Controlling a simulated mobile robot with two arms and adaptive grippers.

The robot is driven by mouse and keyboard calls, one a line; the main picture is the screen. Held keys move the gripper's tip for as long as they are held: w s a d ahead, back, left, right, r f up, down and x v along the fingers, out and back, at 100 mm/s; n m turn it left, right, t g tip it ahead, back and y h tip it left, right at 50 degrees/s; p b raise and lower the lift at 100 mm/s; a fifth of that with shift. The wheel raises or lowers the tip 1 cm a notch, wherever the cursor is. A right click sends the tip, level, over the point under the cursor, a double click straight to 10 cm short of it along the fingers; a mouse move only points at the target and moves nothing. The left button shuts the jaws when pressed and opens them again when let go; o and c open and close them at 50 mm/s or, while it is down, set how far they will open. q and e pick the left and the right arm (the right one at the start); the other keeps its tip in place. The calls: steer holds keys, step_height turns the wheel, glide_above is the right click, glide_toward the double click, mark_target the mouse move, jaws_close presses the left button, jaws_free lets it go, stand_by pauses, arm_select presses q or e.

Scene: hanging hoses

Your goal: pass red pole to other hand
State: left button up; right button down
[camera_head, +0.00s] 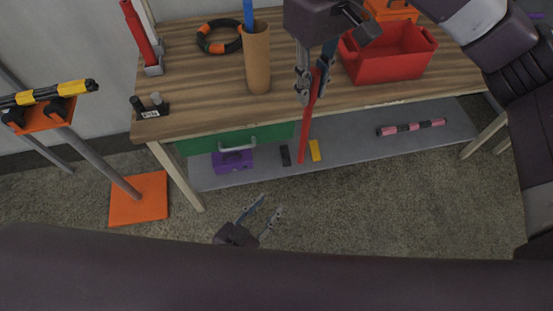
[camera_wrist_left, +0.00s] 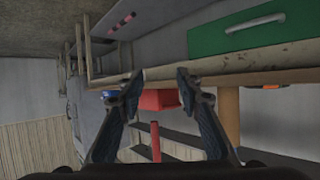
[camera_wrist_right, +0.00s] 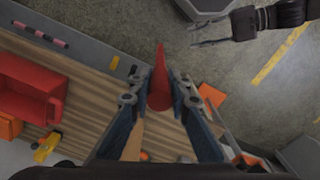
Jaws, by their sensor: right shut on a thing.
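The red pole (camera_head: 305,135) hangs nearly upright in front of the table edge. My right gripper (camera_head: 311,88) is shut on its upper part. In the right wrist view the pole (camera_wrist_right: 160,80) sticks out from between the fingers. My left gripper (camera_head: 262,212) is open and empty, low in front of the table, below and left of the pole's lower end, not touching it. In the left wrist view its fingers (camera_wrist_left: 160,78) are spread. A red bar (camera_wrist_left: 155,142) shows between them there; I cannot tell whether it is the held pole.
The wooden table (camera_head: 200,105) holds a red bin (camera_head: 395,62), a brown cylinder (camera_head: 257,65) with a blue rod, a black-orange ring (camera_head: 212,38) and another red rod (camera_head: 138,32). A lower grey shelf (camera_head: 350,147) juts out beneath. An orange-footed stand (camera_head: 138,200) is left. Floor is free in front.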

mark_target(308, 122)
arm_select(q)
step_height(308, 122, up, 26)
steer(key=d+f+t+h, duration=0.1)
steer(key=d+t+h, duration=0.2)
steer(key=t, duration=0.1)
steer(key=x, duration=1.1)
steer(key=shift+w+r, duration=0.25)
steer(key=shift+w, duration=0.15)
steer(key=shift+c, duration=0.6)
jaws_close()
arm_select(e)
steer(key=c, duration=1.7)
jaws_free()
